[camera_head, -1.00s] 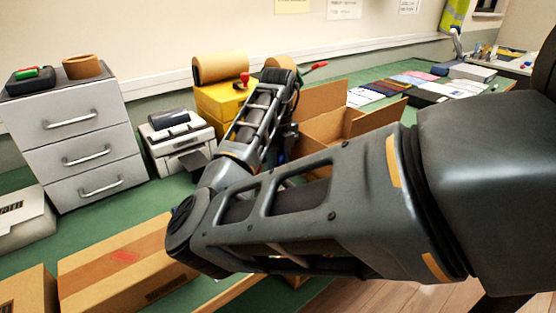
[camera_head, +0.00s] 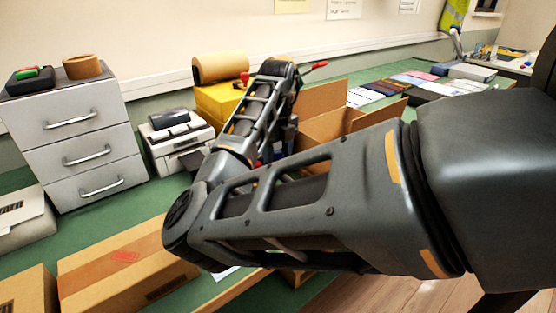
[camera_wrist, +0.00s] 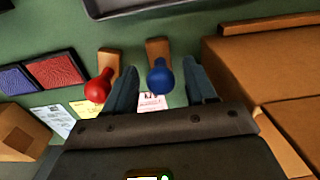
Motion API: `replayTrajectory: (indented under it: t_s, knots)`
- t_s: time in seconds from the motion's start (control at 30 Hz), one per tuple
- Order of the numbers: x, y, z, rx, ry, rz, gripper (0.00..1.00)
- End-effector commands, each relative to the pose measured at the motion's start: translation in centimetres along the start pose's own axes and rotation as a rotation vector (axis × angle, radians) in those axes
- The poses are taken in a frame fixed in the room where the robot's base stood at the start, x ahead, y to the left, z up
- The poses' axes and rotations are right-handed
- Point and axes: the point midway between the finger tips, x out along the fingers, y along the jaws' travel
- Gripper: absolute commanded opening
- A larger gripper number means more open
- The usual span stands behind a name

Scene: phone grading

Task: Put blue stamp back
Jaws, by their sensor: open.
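The blue stamp (camera_wrist: 160,78), with a round blue knob and a wooden base, stands on the green table in the wrist view. My gripper (camera_wrist: 161,70) is open, with its dark fingers on either side of the blue stamp. A gap shows between each finger and the knob. The red stamp (camera_wrist: 100,88) stands just left of the left finger. A blue ink pad (camera_wrist: 15,80) and a red ink pad (camera_wrist: 55,70) lie further left. In the head view my arm hides the gripper and most of the stamp area.
A cardboard box (camera_wrist: 265,60) stands close on the right in the wrist view. A dark tray (camera_wrist: 150,10) lies at the top. Small printed cards (camera_wrist: 148,102) lie under the gripper. A grey drawer unit (camera_head: 85,125) and a printer (camera_head: 178,137) stand left in the head view.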

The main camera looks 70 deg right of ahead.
Motion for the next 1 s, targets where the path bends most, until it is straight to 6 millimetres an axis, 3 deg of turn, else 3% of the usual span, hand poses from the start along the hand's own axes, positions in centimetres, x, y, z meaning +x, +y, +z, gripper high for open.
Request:
replayTrajectory:
  t_s: [0.3, 0.5, 1.0]
  knots:
    - [-6.8, 0.1, 0.1, 0.002, -0.005, 0.003, 0.56]
    - [-9.4, 0.0, 0.0, 0.003, -0.002, 0.001, 0.56]
    - [-10.3, 0.0, -0.1, 0.001, 0.001, 0.0, 0.56]
